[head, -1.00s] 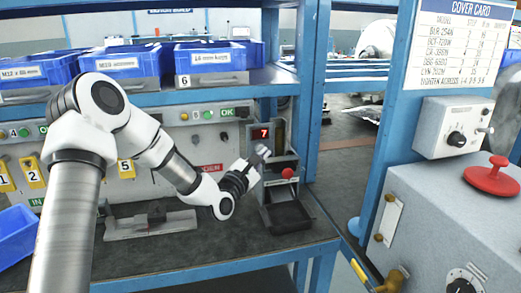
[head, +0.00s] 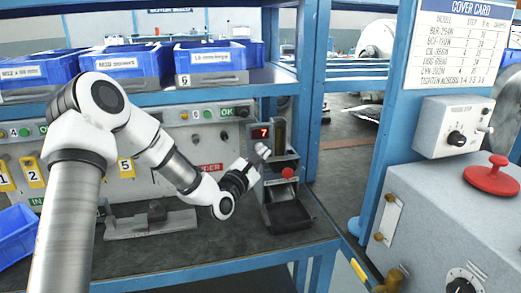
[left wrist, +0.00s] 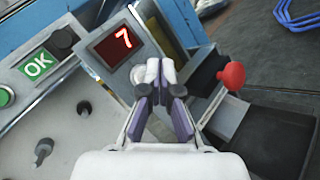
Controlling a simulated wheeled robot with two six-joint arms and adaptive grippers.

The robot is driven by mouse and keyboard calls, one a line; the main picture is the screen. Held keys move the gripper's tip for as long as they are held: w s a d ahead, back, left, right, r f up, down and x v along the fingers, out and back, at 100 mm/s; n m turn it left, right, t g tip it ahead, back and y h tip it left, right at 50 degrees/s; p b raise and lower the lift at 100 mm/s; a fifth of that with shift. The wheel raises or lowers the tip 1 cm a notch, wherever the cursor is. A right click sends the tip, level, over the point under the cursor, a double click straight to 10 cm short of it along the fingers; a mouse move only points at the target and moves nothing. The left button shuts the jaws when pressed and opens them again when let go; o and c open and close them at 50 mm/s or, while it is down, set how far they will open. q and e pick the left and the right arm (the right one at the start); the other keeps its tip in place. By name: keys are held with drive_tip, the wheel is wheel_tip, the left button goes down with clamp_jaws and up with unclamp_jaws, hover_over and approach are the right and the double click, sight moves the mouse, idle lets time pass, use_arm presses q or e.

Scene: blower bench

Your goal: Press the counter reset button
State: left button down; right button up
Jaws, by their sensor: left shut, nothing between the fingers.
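The counter (head: 278,163) is a grey unit on the bench with a red digital display (head: 261,133) reading 7. The display also shows in the left wrist view (left wrist: 115,44). A red round knob (head: 288,172) sticks out at the counter's front right; it also shows in the left wrist view (left wrist: 232,76). My left gripper (head: 262,150) is shut and empty, just in front of the counter, below the display and left of the red knob. My right gripper is not in view.
A black tray (head: 288,216) sits below the counter. A green OK label (left wrist: 39,64) is on the panel to its left. Blue bins (head: 121,64) stand on the shelf above. A grey box with a red mushroom button (head: 491,174) stands at the right.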

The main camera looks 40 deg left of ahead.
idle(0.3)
use_arm(q)
drive_tip(key=shift+w+a, duration=0.3)
drive_tip(key=shift+a, duration=0.05)
drive_tip(key=shift+w+a+b, duration=0.2)
drive_tip(key=shift+a+b, duration=0.05)
drive_tip(key=shift+b, duration=0.05)
idle(0.5)
idle(0.4)
drive_tip(key=shift+s+d, duration=0.5)
drive_tip(key=shift+d, duration=0.1)
drive_tip(key=s+d+b, duration=0.2)
drive_tip(key=s+d, duration=0.1)
drive_tip(key=shift+s+d, duration=0.1)
drive_tip(key=shift+d, duration=0.3)
